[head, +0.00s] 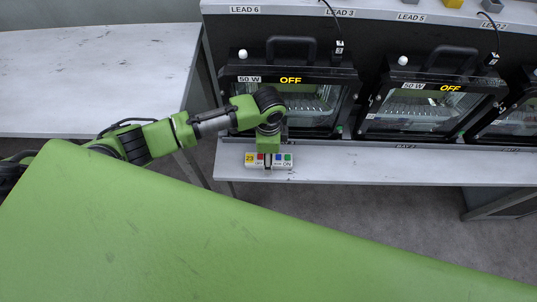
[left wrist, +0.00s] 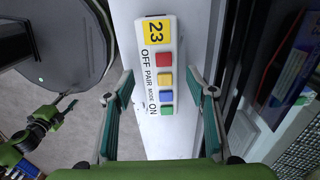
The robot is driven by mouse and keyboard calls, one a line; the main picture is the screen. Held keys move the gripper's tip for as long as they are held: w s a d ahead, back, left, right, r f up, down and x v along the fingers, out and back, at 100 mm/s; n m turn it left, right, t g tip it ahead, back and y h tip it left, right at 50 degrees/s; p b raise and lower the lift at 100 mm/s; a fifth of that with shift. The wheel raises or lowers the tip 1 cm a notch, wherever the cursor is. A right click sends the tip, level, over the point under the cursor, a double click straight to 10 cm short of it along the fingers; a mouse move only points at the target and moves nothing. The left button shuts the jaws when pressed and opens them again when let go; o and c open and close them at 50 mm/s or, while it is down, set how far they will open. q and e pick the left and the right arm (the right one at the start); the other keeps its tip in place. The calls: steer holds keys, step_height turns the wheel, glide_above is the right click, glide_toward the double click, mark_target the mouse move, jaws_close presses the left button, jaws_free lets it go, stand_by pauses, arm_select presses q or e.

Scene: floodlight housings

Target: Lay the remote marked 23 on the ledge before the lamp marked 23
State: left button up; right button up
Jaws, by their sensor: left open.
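The remote (head: 282,164) lies on the ledge (head: 370,165) before the leftmost lamp (head: 318,105). It is a white bar with a yellow 23 label and red, yellow, blue and green buttons; it also shows in the left wrist view (left wrist: 158,65). My left gripper (head: 268,160) is above the remote, open. In the left wrist view its fingers (left wrist: 163,95) stand apart on both sides of the remote, with gaps to it. The leftmost lamp shows 50 W and a lit OFF; I cannot read a 23 on it. A green and black arm part (left wrist: 40,125), seemingly of my right arm, shows small.
A second lamp (head: 430,105) and part of a third (head: 510,118) stand to the right behind the ledge. Lead labels line the shelf above. The ledge right of the remote is clear. A pale table (head: 90,75) stands at the left.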

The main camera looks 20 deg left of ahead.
arm_select(q)
step_height(320, 180, up, 12)
steer(key=p, duration=0.1)
stand_by(0.7)
